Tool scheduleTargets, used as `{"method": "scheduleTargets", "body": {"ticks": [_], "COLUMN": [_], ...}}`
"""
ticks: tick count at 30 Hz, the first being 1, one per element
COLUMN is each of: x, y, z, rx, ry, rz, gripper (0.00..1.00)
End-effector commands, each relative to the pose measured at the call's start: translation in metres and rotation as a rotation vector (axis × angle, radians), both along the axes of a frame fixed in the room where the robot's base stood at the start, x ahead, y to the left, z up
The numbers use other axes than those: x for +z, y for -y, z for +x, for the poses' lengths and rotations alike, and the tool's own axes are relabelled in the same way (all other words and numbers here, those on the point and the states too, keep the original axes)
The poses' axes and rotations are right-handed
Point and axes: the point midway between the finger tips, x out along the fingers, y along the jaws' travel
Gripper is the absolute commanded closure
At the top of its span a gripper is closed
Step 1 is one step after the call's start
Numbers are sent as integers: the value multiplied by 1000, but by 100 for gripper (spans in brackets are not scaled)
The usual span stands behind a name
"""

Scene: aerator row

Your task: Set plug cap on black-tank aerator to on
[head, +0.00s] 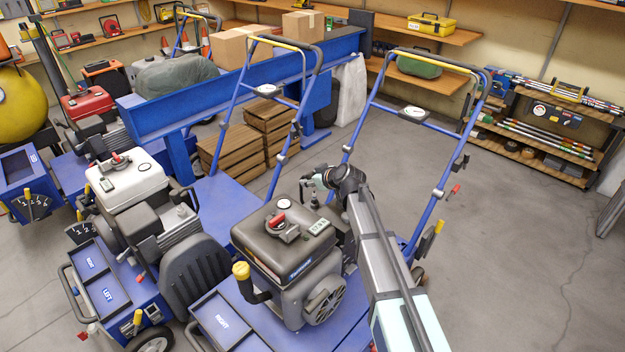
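The black-tank aerator stands at centre right in the head view, with a dark tank (285,240) on a grey engine and blue deck. A red lever (277,221) and a small display (318,227) sit on top of the tank. A yellow cap (241,270) tops a black tube at its front left. I cannot pick out the plug cap with certainty; the engine's far side is partly hidden by the tank and my arm. My gripper (308,184) is just beyond the tank's far right corner, small and partly hidden. I cannot tell whether it is open or holds anything.
The aerator's blue handle (438,150) rises behind my arm. A white-tank aerator (128,178) and a red-tank aerator (88,103) stand to the left. Wooden crates (230,150) and a blue beam (240,80) are behind. Floor (530,260) at right is open.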

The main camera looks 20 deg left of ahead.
Motion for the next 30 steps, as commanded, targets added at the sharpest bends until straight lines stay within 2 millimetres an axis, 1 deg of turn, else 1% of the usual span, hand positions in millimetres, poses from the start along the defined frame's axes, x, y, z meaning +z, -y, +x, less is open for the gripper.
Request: {"method": "scheduleTargets", "body": {"ticks": [10, 14, 17, 24, 30], "x": [1, 7, 15, 41, 59], "y": [1, 8, 18, 48, 68], "z": [-1, -7, -15, -39, -54], "rx": [-1, -2, -3, -2, -1], "ry": [-1, 0, 1, 1, 0], "rz": [1, 2, 2, 1, 1], "gripper": [41, 41, 41, 41, 41]}}
